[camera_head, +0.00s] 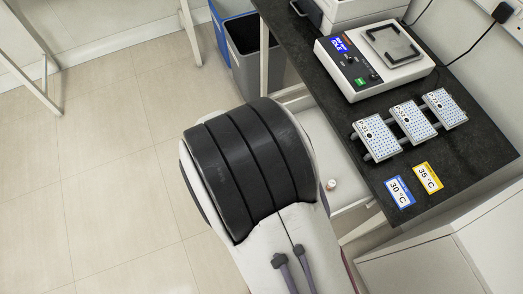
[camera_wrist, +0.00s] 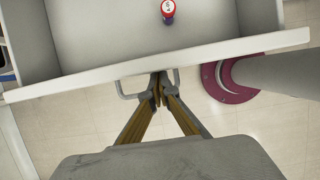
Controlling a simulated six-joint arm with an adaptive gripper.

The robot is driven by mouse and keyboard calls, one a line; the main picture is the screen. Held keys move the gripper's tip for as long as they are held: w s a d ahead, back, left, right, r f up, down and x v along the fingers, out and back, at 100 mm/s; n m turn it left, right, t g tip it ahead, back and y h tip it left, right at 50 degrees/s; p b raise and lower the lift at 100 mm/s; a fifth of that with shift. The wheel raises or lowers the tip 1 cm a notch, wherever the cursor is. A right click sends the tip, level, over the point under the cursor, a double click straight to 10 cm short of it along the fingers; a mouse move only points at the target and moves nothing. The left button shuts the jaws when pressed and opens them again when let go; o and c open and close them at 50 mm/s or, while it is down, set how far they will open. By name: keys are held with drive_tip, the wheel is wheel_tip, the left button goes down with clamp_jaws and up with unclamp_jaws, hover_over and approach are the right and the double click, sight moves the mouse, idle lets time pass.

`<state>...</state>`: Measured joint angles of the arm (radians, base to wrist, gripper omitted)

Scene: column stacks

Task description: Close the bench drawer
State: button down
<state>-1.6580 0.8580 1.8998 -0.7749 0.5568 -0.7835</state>
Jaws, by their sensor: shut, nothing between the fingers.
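The bench drawer (camera_head: 350,192) is pulled out from under the dark bench top, and its light interior shows in the head view. In the wrist view its white front panel (camera_wrist: 225,52) runs across the picture, with a grey bar handle (camera_wrist: 121,86) on its outer face. My gripper (camera_wrist: 158,90) has its fingertips together at the middle of the handle, close to the drawer front. Whether they touch it I cannot tell. In the head view my arm hides the gripper and part of the drawer.
A small red vial with a white cap (camera_wrist: 168,12) stands in the drawer. On the bench top (camera_head: 460,150) are a white instrument (camera_head: 350,84), several sample plates (camera_head: 376,137) and two temperature cards (camera_head: 400,191). Bins (camera_head: 246,70) stand on the floor beyond my arm.

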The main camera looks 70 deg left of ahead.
hover_over(332, 162)
idle(0.6)
drive_tip(key=shift+w+r, duration=0.1)
drive_tip(key=shift+w, duration=0.05)
drive_tip(key=shift+s, duration=0.2)
drive_tip(key=s, duration=0.4)
drive_tip(key=shift+s, duration=0.3)
drive_tip(key=v, duration=0.9)
drive_tip(key=shift+r, duration=0.4)
drive_tip(key=shift+s, duration=0.1)
